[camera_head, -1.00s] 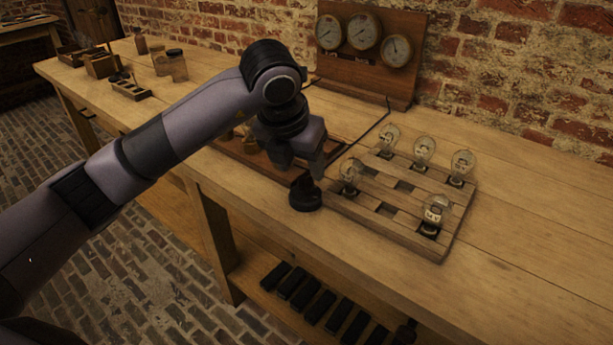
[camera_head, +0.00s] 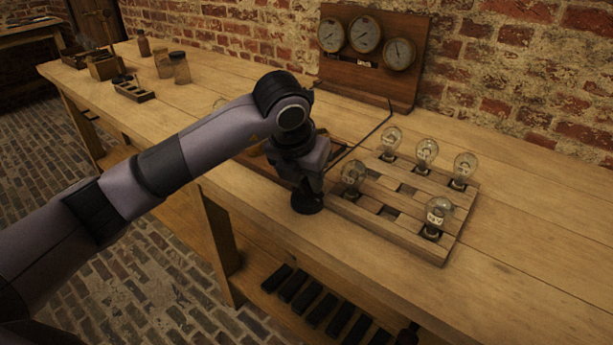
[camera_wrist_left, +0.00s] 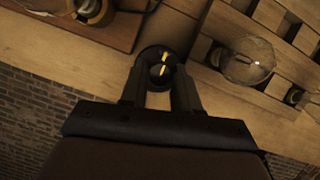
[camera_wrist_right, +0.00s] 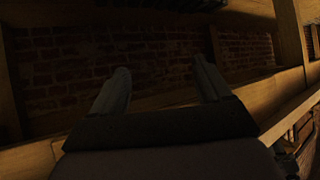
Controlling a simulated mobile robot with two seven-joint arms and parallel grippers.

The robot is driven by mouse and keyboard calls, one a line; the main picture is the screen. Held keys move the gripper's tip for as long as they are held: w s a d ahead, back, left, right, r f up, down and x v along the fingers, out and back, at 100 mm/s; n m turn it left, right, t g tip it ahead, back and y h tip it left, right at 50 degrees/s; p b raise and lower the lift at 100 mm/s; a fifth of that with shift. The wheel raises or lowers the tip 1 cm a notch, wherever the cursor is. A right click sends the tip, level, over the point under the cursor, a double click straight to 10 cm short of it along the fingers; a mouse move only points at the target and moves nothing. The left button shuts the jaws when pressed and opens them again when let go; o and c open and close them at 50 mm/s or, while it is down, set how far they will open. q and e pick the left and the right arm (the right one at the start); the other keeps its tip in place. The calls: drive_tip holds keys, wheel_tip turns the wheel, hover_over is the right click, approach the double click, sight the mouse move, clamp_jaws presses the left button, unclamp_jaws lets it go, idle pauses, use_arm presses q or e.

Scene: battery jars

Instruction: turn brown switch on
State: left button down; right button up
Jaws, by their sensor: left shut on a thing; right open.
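The switch is a dark, round rotary switch (camera_head: 306,204) near the front edge of the bench, just left of the bulb board. In the left wrist view its knob (camera_wrist_left: 158,72) carries a yellow mark, close to a second yellow mark on the base and roughly in line with it. My left gripper (camera_head: 308,188) points down from above, its fingers shut on the knob, one on each side. Part of the switch is hidden behind the fingers in the head view. My right gripper (camera_wrist_right: 160,82) is open and empty in its own wrist view, away from the switch.
A slatted wooden board (camera_head: 445,250) holds several glass bulbs (camera_head: 426,150), which look unlit. A gauge panel (camera_head: 350,76) with three dials stands behind. Jars (camera_head: 180,68) and small trays stand at the far left. The bench is clear to the right.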

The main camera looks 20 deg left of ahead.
use_arm(q)
drive_tip(key=shift+m, duration=0.3)
drive_tip(key=m+h+b, duration=0.1)
drive_tip(key=m, duration=0.1)
drive_tip(key=shift+a+m+g, duration=0.15)
drive_tip(key=shift+m+g, duration=0.15)
drive_tip(key=m+h, duration=0.1)
drive_tip(key=m, duration=0.2)
drive_tip(key=shift+w+m+g+b, duration=0.1)
drive_tip(key=shift+m+g+b, duration=0.2)
drive_tip(key=shift+b, duration=0.1)
drive_tip(key=m, duration=0.2)
drive_tip(key=m+g+h, duration=0.1)
drive_tip(key=m, duration=0.2)
drive_tip(key=shift+w+a+r+g+h, duration=0.1)
drive_tip(key=shift+g+h, duration=0.2)
drive_tip(key=m+g, duration=0.1)
drive_tip(key=m, duration=0.2)
drive_tip(key=m+g+p, duration=0.1)
drive_tip(key=m, duration=0.2)
drive_tip(key=shift+w, duration=0.15)
drive_tip(key=c, duration=0.8)
unclamp_jaws()
